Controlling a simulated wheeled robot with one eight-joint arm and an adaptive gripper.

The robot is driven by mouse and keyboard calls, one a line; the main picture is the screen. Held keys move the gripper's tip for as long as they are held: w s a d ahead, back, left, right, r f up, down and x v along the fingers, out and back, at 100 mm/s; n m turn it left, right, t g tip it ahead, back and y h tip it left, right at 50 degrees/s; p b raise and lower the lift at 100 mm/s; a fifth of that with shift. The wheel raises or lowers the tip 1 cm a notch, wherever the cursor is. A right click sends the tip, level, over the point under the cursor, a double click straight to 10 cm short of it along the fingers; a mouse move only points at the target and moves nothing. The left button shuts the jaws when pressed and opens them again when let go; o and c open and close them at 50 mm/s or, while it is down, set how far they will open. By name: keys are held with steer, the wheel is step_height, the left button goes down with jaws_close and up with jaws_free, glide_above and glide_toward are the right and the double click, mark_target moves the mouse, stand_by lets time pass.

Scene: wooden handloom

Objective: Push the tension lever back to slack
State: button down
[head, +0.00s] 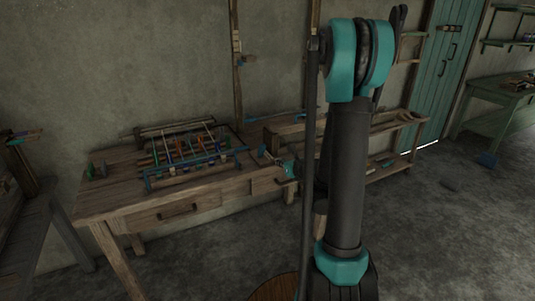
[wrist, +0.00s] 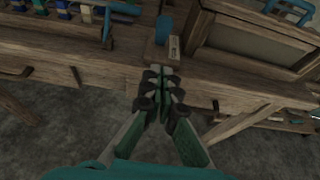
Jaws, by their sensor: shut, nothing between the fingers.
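My gripper (wrist: 160,76) is shut and empty in the wrist view. Its fingertips point at the front edge of the wooden table, just short of a small pale block (wrist: 174,47). A blue upright piece (wrist: 163,30), which looks like the tension lever, stands beside that block, beyond the fingertips. I see a gap in the picture between the fingertips and the blue piece; whether they touch anything is hard to tell. In the head view the loom (head: 190,155), with blue rails and coloured threads, sits on the table (head: 130,198). My arm hides part of the area to its right.
A blue loom post (wrist: 107,28) stands left of my gripper in the wrist view. A wooden framed box or shelf (wrist: 250,48) is to the right. In the head view, a long low bench (head: 400,125) stands along the wall.

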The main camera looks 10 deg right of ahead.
glide_toward(263, 150)
step_height(263, 150, down, 4)
steer(key=w, duration=0.2)
steer(key=shift+w+a+r, duration=0.35)
steer(key=shift+w+a, duration=0.1)
steer(key=shift+w, duration=0.15)
steer(key=shift+w+a+r, duration=0.4)
steer(key=shift+w, duration=0.15)
steer(key=shift+w+a+r, duration=0.15)
steer(key=shift+w+r, duration=0.05)
steer(key=shift+w, duration=0.15)
steer(key=shift+r, duration=0.1)
